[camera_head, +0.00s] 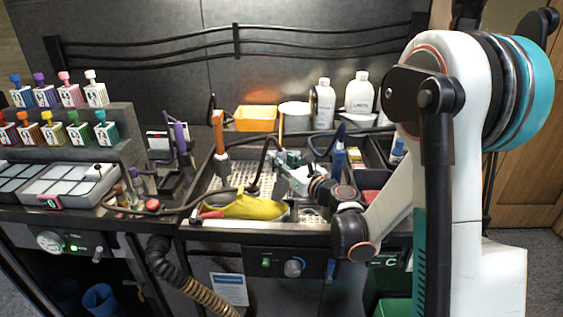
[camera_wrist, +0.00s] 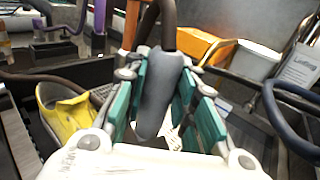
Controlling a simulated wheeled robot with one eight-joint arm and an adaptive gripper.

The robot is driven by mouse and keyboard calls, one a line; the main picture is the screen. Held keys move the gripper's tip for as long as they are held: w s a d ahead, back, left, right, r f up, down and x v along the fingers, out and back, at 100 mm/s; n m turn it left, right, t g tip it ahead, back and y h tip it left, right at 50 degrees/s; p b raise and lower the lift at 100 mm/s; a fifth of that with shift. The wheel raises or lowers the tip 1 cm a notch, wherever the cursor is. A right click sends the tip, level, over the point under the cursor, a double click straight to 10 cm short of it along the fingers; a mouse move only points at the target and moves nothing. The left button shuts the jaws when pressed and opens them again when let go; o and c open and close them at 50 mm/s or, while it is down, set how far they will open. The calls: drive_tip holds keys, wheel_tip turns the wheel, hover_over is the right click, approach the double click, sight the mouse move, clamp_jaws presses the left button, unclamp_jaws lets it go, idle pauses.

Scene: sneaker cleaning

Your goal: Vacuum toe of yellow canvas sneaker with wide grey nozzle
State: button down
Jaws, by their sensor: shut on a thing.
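The yellow canvas sneaker (camera_head: 250,207) lies on its side or tilted in the front of the wash tray; I cannot tell its exact pose. It also shows at the left of the wrist view (camera_wrist: 68,112). My gripper (camera_head: 286,166) is above the tray, to the upper right of the sneaker. In the wrist view, the teal finger pads of my gripper (camera_wrist: 160,80) are shut on the grey nozzle (camera_wrist: 158,92), which has a dark hose at its top. The nozzle is apart from the sneaker. Its lower end is partly hidden by my gripper.
An orange bin (camera_head: 255,118) and white bottles (camera_head: 359,92) stand behind the tray. An orange-handled tool (camera_head: 218,132) stands upright at the tray's left, a blue one (camera_head: 339,150) at its right. Several coloured bottles (camera_head: 54,133) fill the left rack. The dark hose (camera_head: 185,208) crosses the front left.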

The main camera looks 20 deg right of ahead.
drive_tip(key=shift+r, duration=0.1)
idle(0.3)
wheel_tip(320, 180, up, 9)
drive_tip(key=p, duration=0.6)
idle(0.4)
